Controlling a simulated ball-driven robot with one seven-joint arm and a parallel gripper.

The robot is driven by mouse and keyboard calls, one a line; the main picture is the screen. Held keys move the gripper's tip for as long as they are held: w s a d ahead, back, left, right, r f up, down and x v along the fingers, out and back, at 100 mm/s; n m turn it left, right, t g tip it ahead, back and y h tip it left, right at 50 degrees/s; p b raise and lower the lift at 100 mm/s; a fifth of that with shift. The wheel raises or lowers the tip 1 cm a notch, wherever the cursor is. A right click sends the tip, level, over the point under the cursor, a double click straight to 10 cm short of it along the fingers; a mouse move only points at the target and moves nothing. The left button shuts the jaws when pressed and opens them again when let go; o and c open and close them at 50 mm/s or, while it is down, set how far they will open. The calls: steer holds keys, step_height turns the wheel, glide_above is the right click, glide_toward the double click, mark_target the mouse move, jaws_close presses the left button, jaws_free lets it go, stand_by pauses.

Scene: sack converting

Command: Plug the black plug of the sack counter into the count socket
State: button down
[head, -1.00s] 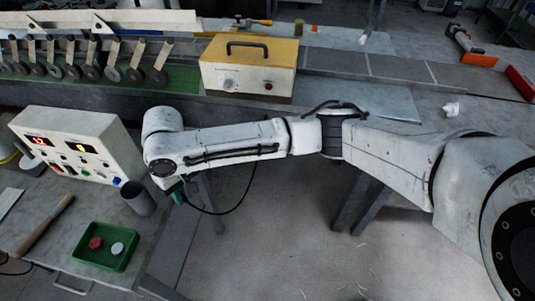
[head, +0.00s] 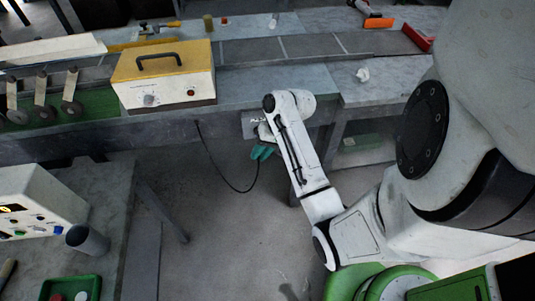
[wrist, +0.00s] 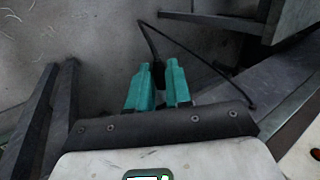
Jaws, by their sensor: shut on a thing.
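My gripper (head: 262,152) has teal fingers and is below the front edge of the long bench, beside a small pale plate (head: 251,118) with dark lettering. The plate is partly hidden by my arm, and I cannot make out a socket opening on it. In the wrist view my gripper (wrist: 159,75) is shut on the black plug (wrist: 160,76), which shows as a dark body between the fingers. Its black cable (head: 232,187) hangs in a loop and runs up to the bench front. The plug's tip is hidden.
A yellow-topped box (head: 163,75) with a handle stands on the bench. At lower left are a white control box (head: 35,205), a grey cup (head: 87,240) and a green tray (head: 70,289). Bench legs (wrist: 40,125) flank the gripper in the wrist view. Open floor lies between the benches.

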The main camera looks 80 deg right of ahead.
steer(key=shift+s+a+f+m, duration=0.15)
steer(key=shift+s+f, duration=0.1)
steer(key=shift+s, duration=0.35)
steer(key=shift+s+d+f+m, duration=0.15)
steer(key=shift+s+f, duration=0.1)
steer(key=shift+s, duration=0.35)
steer(key=shift+a+r+p, duration=0.1)
steer(key=shift+a+p, duration=0.15)
steer(key=shift+p, duration=0.45)
steer(key=w+d, duration=0.2)
steer(key=d, duration=0.3)
steer(key=shift+w+d, duration=0.15)
steer(key=shift+d, duration=0.15)
steer(key=shift+p, duration=0.9)
stand_by(0.7)
steer(key=shift+w+d+b, duration=0.2)
steer(key=shift+d, duration=0.25)
steer(key=shift+w+d+b, duration=0.15)
steer(key=shift+w+d, duration=0.05)
steer(key=shift+d, duration=0.25)
stand_by(0.7)
steer(key=c, duration=1)
jaws_free()
steer(key=shift+o, duration=0.2)
steer(key=v, duration=1)
steer(key=shift+s+r+b, duration=0.2)
steer(key=shift+s+b, duration=0.1)
steer(key=shift+b, duration=0.05)
